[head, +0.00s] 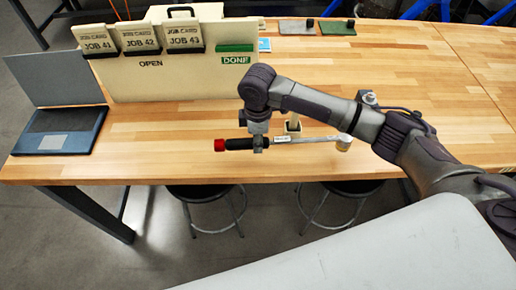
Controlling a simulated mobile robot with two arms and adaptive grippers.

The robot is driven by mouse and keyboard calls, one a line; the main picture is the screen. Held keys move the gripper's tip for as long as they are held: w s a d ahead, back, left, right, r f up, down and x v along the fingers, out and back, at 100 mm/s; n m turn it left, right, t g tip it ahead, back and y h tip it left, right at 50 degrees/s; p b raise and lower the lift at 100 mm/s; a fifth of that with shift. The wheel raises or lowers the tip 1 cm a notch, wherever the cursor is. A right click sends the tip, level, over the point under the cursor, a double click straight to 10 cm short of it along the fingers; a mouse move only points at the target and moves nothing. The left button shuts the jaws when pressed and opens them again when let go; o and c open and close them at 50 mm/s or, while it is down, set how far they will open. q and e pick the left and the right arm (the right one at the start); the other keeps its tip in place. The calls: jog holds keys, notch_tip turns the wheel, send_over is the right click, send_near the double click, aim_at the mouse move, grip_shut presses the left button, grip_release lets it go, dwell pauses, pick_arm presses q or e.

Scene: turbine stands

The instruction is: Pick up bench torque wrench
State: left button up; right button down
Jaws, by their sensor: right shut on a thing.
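The bench torque wrench (303,139) has a silver shaft, a black grip and a red end cap at its left. Its head, at the right end, shows a tan round part. My right gripper (259,148) is shut on the wrench at the black grip, near the shaft. The wrench lies nearly level across the picture, close to the table's front edge. I cannot tell whether it touches the table. My left gripper is not in view.
A wooden table (370,75) spans the view. A job-card board (180,75) stands at the back left, beside an open laptop (60,130). Stools (207,192) are under the front edge. The table's right side is mostly clear.

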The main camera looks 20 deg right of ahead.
jog(key=s+d+r+b, duration=0.1)
jog(key=s+r, duration=0.2)
jog(key=s, duration=0.2)
jog(key=s+d+r+b, duration=0.1)
jog(key=s+d+r, duration=0.1)
jog(key=s, duration=0.4)
jog(key=shift+d+r, duration=0.25)
jog(key=shift+r, duration=0.5)
jog(key=c, duration=1.5)
grip_release()
grip_shut()
